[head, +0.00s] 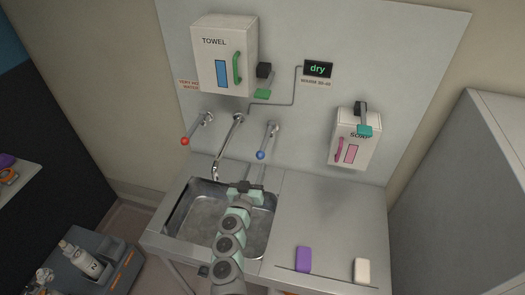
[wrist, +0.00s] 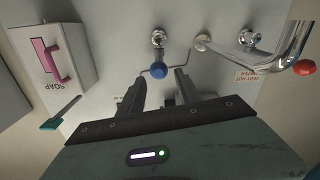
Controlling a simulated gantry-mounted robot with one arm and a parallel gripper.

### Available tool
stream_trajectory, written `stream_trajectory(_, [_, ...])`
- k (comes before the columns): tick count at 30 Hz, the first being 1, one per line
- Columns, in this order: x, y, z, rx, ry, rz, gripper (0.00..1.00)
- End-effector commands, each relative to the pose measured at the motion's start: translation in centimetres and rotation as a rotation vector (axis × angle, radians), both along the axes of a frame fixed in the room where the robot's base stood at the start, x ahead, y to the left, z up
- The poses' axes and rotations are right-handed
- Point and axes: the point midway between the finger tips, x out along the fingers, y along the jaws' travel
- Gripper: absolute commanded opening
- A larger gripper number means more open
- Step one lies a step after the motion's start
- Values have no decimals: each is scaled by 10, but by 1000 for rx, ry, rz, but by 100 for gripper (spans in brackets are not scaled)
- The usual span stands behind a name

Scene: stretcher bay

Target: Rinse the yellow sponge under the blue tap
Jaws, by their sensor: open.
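The blue tap (head: 261,155) is on the back wall, right of the spout (head: 215,170), with its lever hanging down to a blue knob. My gripper (head: 255,177) is open and empty over the back of the sink (head: 190,222), just below the blue knob. In the wrist view the blue knob (wrist: 158,70) shows at the gap between the spread fingertips (wrist: 158,82); I cannot tell whether they touch it. I see no yellow sponge in either view. No water shows at the spout, and a display (head: 318,69) reads "dry".
A red-knobbed tap (head: 186,141) is left of the spout, by a hot-water label. A towel box (head: 240,70) and a soap box (head: 345,145) hang on the wall.

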Motion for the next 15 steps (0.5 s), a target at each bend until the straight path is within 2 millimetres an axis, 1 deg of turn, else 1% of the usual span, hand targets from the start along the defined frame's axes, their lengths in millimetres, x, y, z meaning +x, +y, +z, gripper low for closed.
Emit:
stream_trajectory(5, [19, -5, -1, -3, -1, -1, 41])
stream_trajectory(15, [64, -18, -2, -3, -4, -2, 41])
